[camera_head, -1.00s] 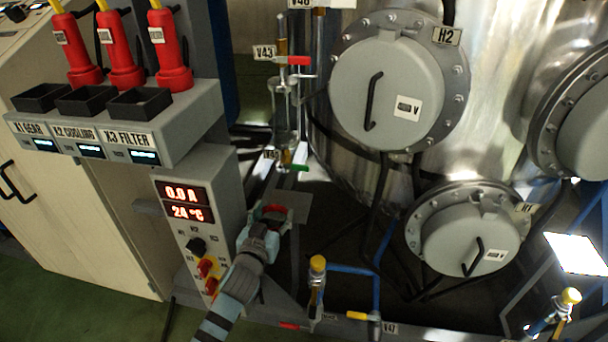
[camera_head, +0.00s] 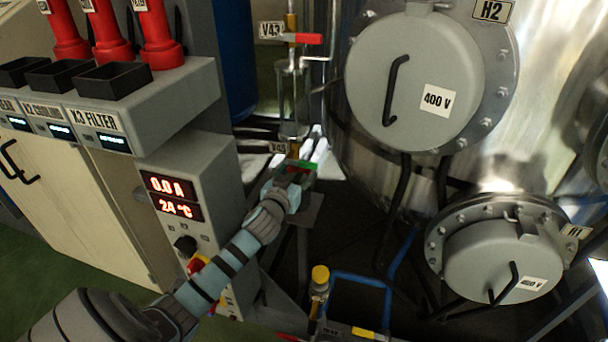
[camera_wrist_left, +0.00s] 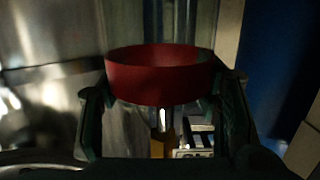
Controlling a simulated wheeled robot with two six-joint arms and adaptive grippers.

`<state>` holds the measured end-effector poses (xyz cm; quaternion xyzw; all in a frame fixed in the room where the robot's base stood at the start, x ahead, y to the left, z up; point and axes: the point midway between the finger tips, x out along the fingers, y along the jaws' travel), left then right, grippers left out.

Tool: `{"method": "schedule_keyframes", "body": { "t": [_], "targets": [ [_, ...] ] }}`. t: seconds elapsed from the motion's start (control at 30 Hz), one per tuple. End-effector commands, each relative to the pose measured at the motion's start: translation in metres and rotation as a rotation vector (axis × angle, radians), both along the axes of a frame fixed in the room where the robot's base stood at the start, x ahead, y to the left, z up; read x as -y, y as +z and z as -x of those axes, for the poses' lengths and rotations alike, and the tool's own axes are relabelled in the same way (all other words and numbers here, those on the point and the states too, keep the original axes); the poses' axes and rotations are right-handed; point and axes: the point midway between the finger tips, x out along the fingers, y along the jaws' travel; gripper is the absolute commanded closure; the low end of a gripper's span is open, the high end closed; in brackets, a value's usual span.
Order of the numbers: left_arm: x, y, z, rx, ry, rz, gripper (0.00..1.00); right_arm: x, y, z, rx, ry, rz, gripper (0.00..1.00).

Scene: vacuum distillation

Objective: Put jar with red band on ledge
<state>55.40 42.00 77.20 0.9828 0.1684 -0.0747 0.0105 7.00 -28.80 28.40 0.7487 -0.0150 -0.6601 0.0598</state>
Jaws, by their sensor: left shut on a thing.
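The jar with a red band fills the middle of the left wrist view; its wide red band (camera_wrist_left: 160,75) sits between the two dark fingers, with clear glass below. My left gripper (camera_wrist_left: 160,115) is shut around the jar. In the head view the left gripper (camera_head: 292,182) reaches in from the lower left, and only a little of the red band (camera_head: 299,170) shows at its tip. A small grey ledge (camera_head: 306,214) lies just below and beside the gripper; whether the jar touches it I cannot tell. My right gripper is out of view.
The grey control box (camera_head: 190,180) stands close left of my arm. Valve V43 (camera_head: 304,39) and its thin pipe rise behind the gripper. The big steel tank with hatch H2 (camera_head: 415,70) stands to the right. A yellow-capped valve (camera_head: 320,275) is in front.

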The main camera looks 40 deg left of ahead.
Motion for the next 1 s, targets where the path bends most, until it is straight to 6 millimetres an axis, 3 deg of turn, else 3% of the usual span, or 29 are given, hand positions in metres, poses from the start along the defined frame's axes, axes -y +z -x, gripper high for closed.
{"method": "schedule_keyframes", "body": {
  "t": [0.17,0.2,0.3,0.7,0.87,1.0],
  "targets": [
    [0.0,-0.004,0.0,-0.003,0.0,0.0,1.0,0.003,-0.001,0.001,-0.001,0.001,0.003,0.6],
    [0.0,-0.004,0.0,-0.003,0.0,0.0,0.4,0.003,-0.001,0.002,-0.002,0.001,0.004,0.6],
    [0.001,-0.003,0.0,-0.003,-0.001,0.0,0.24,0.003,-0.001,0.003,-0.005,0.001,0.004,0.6],
    [0.003,0.002,0.0,-0.002,-0.004,-0.001,0.23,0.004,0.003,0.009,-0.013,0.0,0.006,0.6],
    [0.012,0.006,0.024,-0.004,-0.006,-0.003,0.23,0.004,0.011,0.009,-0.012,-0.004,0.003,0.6],
    [0.023,0.012,0.058,-0.005,-0.007,-0.002,0.23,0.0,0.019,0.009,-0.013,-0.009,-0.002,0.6]
  ]
}}
